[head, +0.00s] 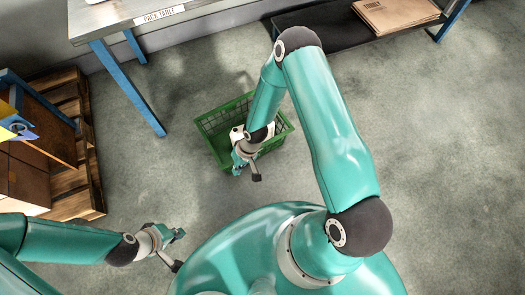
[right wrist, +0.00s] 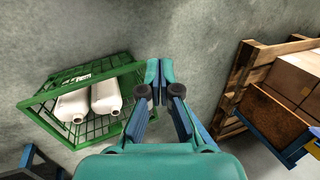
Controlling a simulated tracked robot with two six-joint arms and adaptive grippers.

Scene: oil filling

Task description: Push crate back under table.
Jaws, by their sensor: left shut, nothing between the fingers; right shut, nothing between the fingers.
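The green crate (head: 213,128) stands on the floor in front of the pack table (head: 135,16), out from under its top. My right arm hides part of the crate in the head view. In the right wrist view the crate (right wrist: 82,74) lies left of the fingers and holds two white bottles (right wrist: 105,97). My right gripper (head: 240,167) is shut and empty at the crate's near side; its fingertips (right wrist: 158,72) appear close to the crate's rim, and I cannot tell if they touch. My left gripper (head: 178,235) is shut and empty, low on the left, apart from the crate.
A wooden pallet (head: 82,150) with brown boxes (head: 28,175) stands at the left. A blue table leg (head: 130,90) stands left of the crate. A low dark shelf (head: 330,28) with flat cardboard (head: 395,14) is at the upper right. The floor right of my right arm is clear.

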